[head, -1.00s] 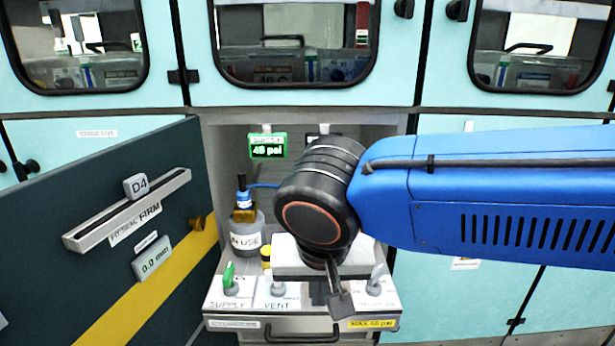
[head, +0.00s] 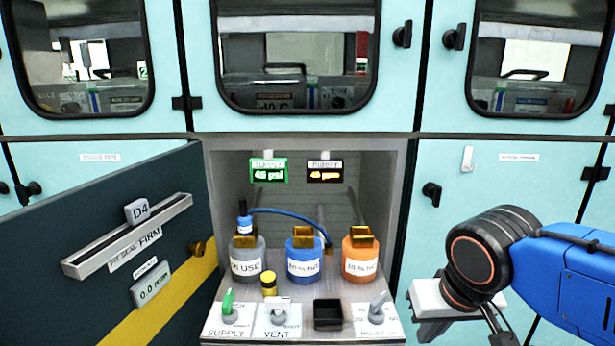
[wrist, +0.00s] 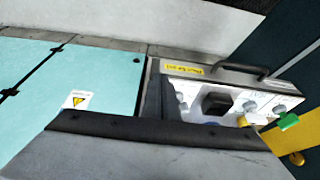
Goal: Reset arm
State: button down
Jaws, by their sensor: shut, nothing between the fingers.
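My arm (head: 575,265) is blue with a black wrist joint (head: 485,255) and reaches in from the right in the head view. My gripper (head: 432,318) is at the lower right, beside the open bay and in front of the light-blue cabinet panels. It is shut and empty; its fingertips are hard to make out. In the wrist view a grey part with a dark edge (wrist: 160,133) fills the bottom, and the bay's control shelf (wrist: 222,88) lies beyond it, seen turned around.
The open bay holds a grey bottle (head: 247,267), a blue bottle (head: 303,264) and an orange bottle (head: 360,263). Its front shelf has a green switch (head: 228,303), a vent switch (head: 278,312) and a black square socket (head: 328,314). An open dark door (head: 110,250) stands at left.

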jog(key=s+d+f+t, duration=0.1)
jog(key=s+d+f, duration=0.2)
jog(key=d, duration=0.4)
jog(key=shift+d+f, duration=0.2)
jog(key=shift+d, duration=0.05)
